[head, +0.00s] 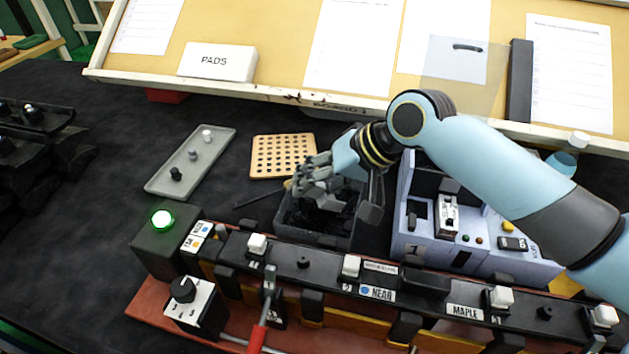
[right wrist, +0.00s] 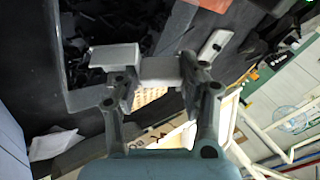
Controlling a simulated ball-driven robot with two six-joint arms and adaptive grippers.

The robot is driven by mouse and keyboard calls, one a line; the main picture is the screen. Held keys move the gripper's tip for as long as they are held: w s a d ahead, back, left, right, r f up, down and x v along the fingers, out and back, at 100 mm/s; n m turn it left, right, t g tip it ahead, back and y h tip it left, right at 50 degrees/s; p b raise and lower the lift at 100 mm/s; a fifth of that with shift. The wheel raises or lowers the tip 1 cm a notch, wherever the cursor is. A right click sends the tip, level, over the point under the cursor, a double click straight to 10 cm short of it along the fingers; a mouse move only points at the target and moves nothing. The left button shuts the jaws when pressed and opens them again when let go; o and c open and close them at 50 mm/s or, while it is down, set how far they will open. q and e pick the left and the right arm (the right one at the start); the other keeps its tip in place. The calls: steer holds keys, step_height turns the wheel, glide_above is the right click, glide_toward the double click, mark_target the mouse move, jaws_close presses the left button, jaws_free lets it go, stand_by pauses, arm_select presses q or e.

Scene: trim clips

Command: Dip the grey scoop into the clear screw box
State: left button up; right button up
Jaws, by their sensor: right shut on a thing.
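My right gripper (head: 322,186) is over the dark-looking screw box (head: 312,239), whose see-through wall also shows in the right wrist view (right wrist: 86,99). The box holds many small black pieces. In the right wrist view my right gripper (right wrist: 156,86) is shut on the grey scoop (right wrist: 158,69), with a paler grey part sticking out left over the black pieces. In the head view the fingers hide most of the scoop. I cannot tell how deep its lip sits among the pieces. My left gripper is not in view.
A perforated wooden board (head: 283,156) and a grey tray (head: 190,163) with small knobs lie behind and left of the box. A long black fixture rail (head: 330,268) runs in front. A pale blue-grey station (head: 412,235) stands close on the right. Dark table is free at left.

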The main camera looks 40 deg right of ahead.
steer(key=shift+s+d+f+b, duration=0.1)
steer(key=shift+d+f+b, duration=0.2)
steer(key=shift+f, duration=0.4)
steer(key=shift+s+d+f+b, duration=0.15)
steer(key=shift+d+f, duration=0.1)
steer(key=shift+f, duration=0.45)
steer(key=shift+w, duration=0.1)
stand_by(1.1)
step_height(320, 180, up, 6)
steer(key=p, duration=0.6)
steer(key=shift+f, duration=0.2)
steer(key=shift+r+p, duration=0.75)
steer(key=shift+r, duration=0.5)
